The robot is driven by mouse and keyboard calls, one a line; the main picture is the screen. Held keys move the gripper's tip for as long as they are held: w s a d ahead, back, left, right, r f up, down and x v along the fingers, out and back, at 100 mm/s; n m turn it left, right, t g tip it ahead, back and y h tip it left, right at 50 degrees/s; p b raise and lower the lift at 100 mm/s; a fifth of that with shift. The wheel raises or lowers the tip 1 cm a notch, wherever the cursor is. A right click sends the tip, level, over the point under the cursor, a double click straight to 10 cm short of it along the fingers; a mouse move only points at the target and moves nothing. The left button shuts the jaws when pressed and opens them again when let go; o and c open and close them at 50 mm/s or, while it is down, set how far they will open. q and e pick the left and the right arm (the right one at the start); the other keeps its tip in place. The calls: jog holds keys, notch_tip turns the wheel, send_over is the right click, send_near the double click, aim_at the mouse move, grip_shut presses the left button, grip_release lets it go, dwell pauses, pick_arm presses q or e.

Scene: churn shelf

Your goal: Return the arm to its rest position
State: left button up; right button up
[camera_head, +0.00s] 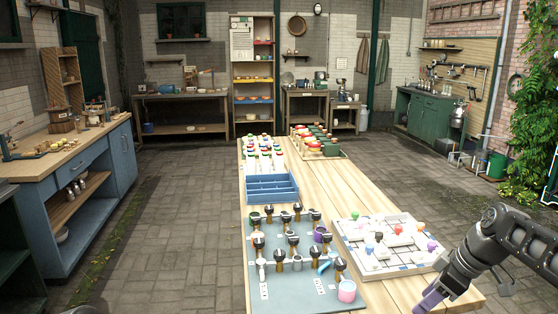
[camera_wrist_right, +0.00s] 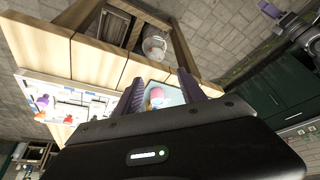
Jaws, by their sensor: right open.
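My right arm (camera_head: 510,240) comes in from the right over the table's front right corner. Its gripper (camera_head: 428,302) has purple fingers and points down and to the left, near the table edge. In the right wrist view the two purple fingers (camera_wrist_right: 161,86) stand apart with nothing visibly held between them. A pink cup shows beyond them. At the top right of that view a dark arm part with a purple tip (camera_wrist_right: 269,9) shows, likely my left gripper; its jaw state is unclear. The left arm does not show in the head view.

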jog(key=w+a+f+m+t, duration=0.2)
jog(key=w+f+m, duration=0.15)
jog(key=f, duration=0.35)
jog(key=w+a+f+m+t, duration=0.1)
jog(key=w+a+f+m, duration=0.15)
jog(key=f+m, duration=0.35)
jog(key=s+a+f+m, duration=0.1)
jog(key=s+a+f, duration=0.25)
jog(key=f, duration=0.45)
jog(key=s+a+f+m, duration=0.1)
jog(key=s+a+f, duration=0.2)
jog(key=a+f, duration=0.3)
jog(key=s+a+f+g, duration=0.1)
jog(key=s+a+f, duration=0.2)
jog(key=s, duration=0.5)
jog(key=s+a+f+g, duration=0.2)
jog(key=s+a+f, duration=0.2)
jog(key=s, duration=0.5)
jog(key=s+a+f+g, duration=0.2)
jog(key=s+a+f, duration=0.2)
jog(key=s+f, duration=0.2)
jog(key=s, duration=0.2)
jog(key=shift+s+f+y, duration=0.35)
jog(key=shift+y, duration=0.05)
